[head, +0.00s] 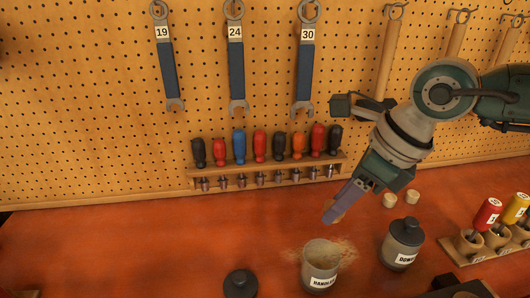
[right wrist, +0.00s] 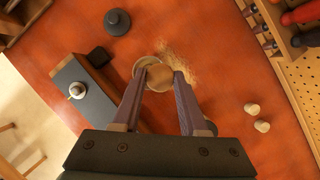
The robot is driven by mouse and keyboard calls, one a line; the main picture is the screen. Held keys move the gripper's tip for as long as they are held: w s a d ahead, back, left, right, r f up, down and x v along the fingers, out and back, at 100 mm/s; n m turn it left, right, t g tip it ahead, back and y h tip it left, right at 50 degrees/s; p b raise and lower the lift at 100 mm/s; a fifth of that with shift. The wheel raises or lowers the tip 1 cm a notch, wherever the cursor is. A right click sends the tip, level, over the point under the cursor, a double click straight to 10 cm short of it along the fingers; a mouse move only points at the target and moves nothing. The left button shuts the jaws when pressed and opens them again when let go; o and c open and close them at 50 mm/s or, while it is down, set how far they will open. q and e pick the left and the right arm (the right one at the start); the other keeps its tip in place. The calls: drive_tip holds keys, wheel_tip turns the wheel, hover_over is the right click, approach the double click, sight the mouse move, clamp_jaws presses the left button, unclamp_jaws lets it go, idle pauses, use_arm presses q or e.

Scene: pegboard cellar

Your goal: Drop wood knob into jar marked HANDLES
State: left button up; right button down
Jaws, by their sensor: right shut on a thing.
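The jar marked HANDLES (head: 320,268) stands open on the red-brown bench, and its rim (right wrist: 138,66) shows behind my fingertips in the right wrist view. My right gripper (head: 334,213) points down above and slightly right of the jar's mouth in the head view. It is shut on a wood knob (right wrist: 159,77), a round tan piece between the fingertips. In the right wrist view the knob overlaps the jar's mouth and hides most of its inside. The knob's height above the rim is hard to tell. My left gripper is not in view.
A dark lid (head: 240,284) lies left of the jar. A lidded jar (head: 402,245), its label partly readable, stands to the right. Two wood pieces (head: 390,200) lie behind it. Sawdust (head: 343,249) lies beside the open jar. A screwdriver rack (head: 265,174) hangs behind.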

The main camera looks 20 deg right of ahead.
drive_tip(key=shift+f+b, duration=0.9)
drive_tip(key=shift+f, duration=0.7)
drive_tip(key=shift+c, duration=1.8)
unclamp_jaws()
drive_tip(key=shift+r, duration=0.1)
drive_tip(key=b+v, duration=0.1)
drive_tip(key=v, duration=0.9)
